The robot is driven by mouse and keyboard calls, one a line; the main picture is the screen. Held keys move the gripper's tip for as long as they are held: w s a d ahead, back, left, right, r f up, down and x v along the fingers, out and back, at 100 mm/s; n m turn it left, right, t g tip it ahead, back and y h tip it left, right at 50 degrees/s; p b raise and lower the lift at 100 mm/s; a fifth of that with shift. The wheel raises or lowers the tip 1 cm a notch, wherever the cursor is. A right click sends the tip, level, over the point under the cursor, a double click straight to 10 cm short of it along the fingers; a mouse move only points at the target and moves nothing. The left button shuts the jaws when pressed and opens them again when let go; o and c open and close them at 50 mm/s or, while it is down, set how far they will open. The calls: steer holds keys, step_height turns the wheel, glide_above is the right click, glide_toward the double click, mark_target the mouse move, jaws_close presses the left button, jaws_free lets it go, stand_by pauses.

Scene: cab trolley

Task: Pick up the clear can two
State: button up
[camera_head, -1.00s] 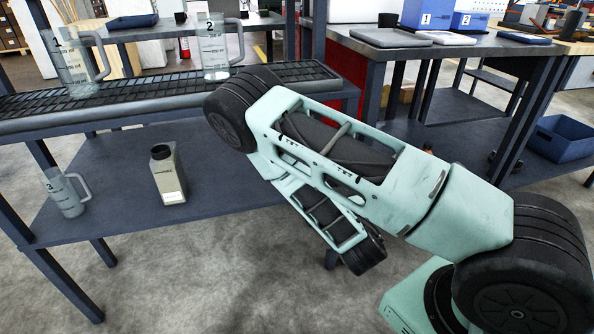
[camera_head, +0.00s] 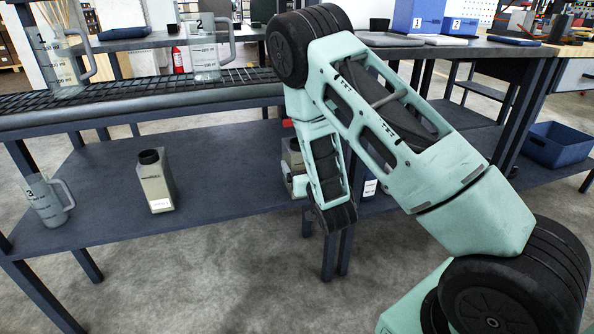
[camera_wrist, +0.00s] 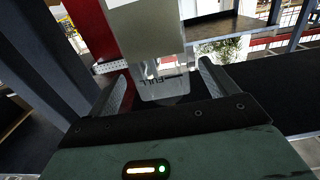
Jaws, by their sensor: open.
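A clear can marked 2 (camera_head: 204,56) stands upright on the dark grid-topped upper shelf in the head view, left of my raised arm. Its handle points right. My gripper (camera_wrist: 162,72) is open in the wrist view, with one finger on each side. A pale grey container (camera_wrist: 150,38) with "FULL" lettering at its lower, clearer-looking end shows ahead of and between the fingers. I cannot tell which container this is or whether the fingers touch it. The fingers do not show clearly in the head view, where my arm covers that area.
A clear can marked 1 (camera_head: 62,62) stands left on the upper shelf (camera_head: 130,106). Clear can 3 (camera_head: 46,200) and a grey black-capped bottle (camera_head: 156,181) stand on the lower shelf (camera_head: 105,220). A grey, red-topped item (camera_head: 294,166) is partly behind my arm. Blue boxes (camera_head: 418,16) sit on the right bench.

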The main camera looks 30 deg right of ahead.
steer(key=shift+b+x, duration=0.9)
steer(key=shift+x, duration=2.1)
steer(key=shift+f, duration=0.1)
steer(key=c, duration=1.6)
steer(key=shift+r+p, duration=0.35)
steer(key=shift+p, duration=0.1)
steer(key=p+v, duration=0.7)
steer(key=v, duration=1.1)
steer(key=shift+s+a+r+p, duration=0.1)
steer(key=shift+r+p, duration=0.2)
steer(key=shift+p, duration=0.2)
